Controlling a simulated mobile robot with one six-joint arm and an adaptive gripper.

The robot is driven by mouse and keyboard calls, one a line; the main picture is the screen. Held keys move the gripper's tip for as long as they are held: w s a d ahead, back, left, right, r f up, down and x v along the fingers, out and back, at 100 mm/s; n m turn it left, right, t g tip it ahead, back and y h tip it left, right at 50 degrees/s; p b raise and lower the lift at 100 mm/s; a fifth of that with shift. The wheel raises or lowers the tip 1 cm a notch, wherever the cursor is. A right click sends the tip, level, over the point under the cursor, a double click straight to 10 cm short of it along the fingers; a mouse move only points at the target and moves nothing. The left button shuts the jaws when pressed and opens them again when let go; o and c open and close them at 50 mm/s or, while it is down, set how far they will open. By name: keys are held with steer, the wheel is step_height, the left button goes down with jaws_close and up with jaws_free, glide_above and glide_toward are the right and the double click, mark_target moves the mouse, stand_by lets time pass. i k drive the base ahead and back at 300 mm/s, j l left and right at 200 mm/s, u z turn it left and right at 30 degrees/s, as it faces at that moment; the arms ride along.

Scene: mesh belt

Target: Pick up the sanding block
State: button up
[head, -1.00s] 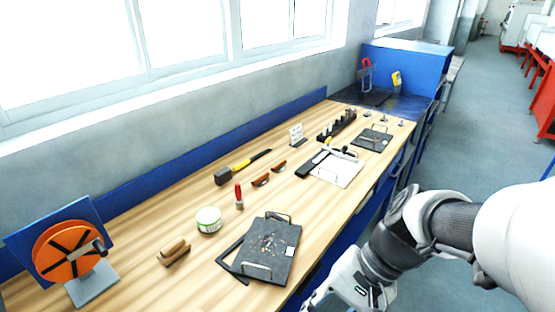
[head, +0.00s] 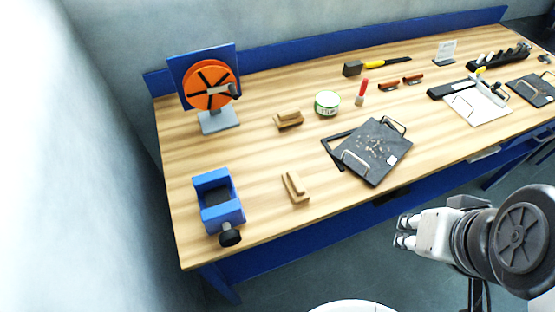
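Two tan wooden blocks with raised grips lie on the workbench, and either could be the sanding block. One wooden block (head: 289,120) lies left of the green-and-white tin. The other wooden block (head: 295,187) lies nearer the front edge, right of the blue vise. My gripper (head: 403,232) is beyond the front edge of the bench, to the right of both blocks. Its two fingers point left and look apart, with nothing between them.
A blue vise (head: 217,200) stands at the front left, and an orange wheel stand (head: 209,86) at the back left. The tin (head: 327,103) and a dark tray (head: 372,152) with small bits lie to the right. Bare wood (head: 251,153) surrounds both blocks.

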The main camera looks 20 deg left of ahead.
mark_target(296, 189)
steer(key=u, duration=0.95)
